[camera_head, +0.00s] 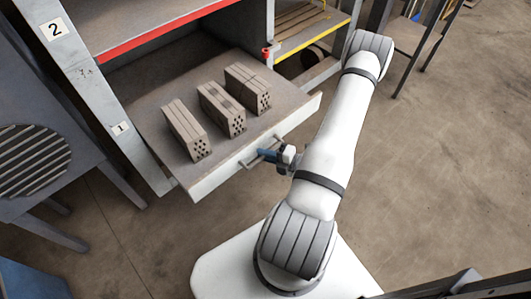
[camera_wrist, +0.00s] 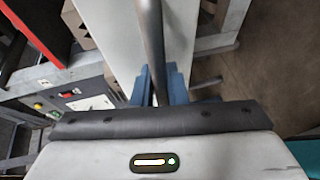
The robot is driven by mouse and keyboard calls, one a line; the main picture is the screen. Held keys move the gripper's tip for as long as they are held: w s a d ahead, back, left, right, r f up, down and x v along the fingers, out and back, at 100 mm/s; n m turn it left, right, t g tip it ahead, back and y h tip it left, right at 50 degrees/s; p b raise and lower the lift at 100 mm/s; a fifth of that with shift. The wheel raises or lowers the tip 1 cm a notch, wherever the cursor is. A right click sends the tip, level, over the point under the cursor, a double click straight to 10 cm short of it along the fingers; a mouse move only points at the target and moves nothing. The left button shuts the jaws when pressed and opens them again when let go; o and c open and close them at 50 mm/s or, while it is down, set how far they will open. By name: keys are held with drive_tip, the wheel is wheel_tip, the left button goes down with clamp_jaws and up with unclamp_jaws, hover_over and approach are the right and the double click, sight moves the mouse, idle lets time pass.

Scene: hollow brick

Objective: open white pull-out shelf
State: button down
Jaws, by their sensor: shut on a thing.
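The white pull-out shelf (camera_head: 243,165) is drawn out of the rack, its grey top bare around three hollow bricks. It also shows in the wrist view (camera_wrist: 113,40) as a pale front panel. A metal bar handle (camera_head: 262,154) runs along its front. My gripper (camera_head: 270,155) is at this handle. In the wrist view the blue fingers of my gripper (camera_wrist: 158,85) are shut around the handle bar (camera_wrist: 151,45). The three bricks (camera_head: 186,130), (camera_head: 222,109), (camera_head: 248,88) lie side by side on the shelf.
A red-edged shelf (camera_head: 160,38) is above, and a yellow-edged shelf (camera_head: 310,37) is at the right. A grey machine with a slatted vent (camera_head: 35,160) stands at the left. The concrete floor (camera_head: 430,170) at the right is clear.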

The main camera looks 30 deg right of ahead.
drive_tip(key=c, duration=1.5)
unclamp_jaws()
drive_tip(key=shift+o, duration=0.2)
drive_tip(key=p+v, duration=0.1)
drive_tip(key=v, duration=0.6)
drive_tip(key=shift+s+d, duration=0.2)
drive_tip(key=shift+s, duration=0.15)
drive_tip(key=shift+r, duration=0.15)
